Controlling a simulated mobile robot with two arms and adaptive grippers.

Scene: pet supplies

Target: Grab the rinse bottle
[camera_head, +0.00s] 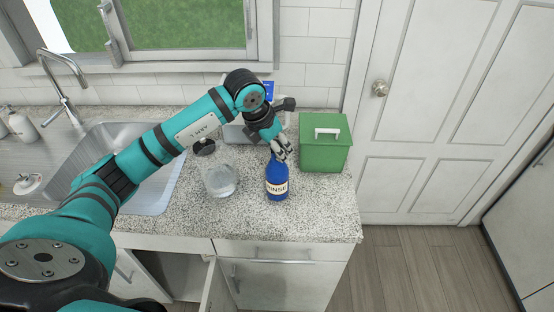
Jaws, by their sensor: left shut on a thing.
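The rinse bottle (277,184) is blue with a pale label reading "RINSE". It stands upright near the front edge of the speckled counter (239,219). My left gripper (280,152) reaches down from above and is shut on the top of the bottle. The fingers hide the bottle's neck and cap. My right gripper is not in view.
A green box with a white handle (335,150) stands close to the right of the bottle. A clear glass container (220,180) stands to its left. The sink (150,196) and faucet (62,90) are farther left. A cabinet door below hangs open.

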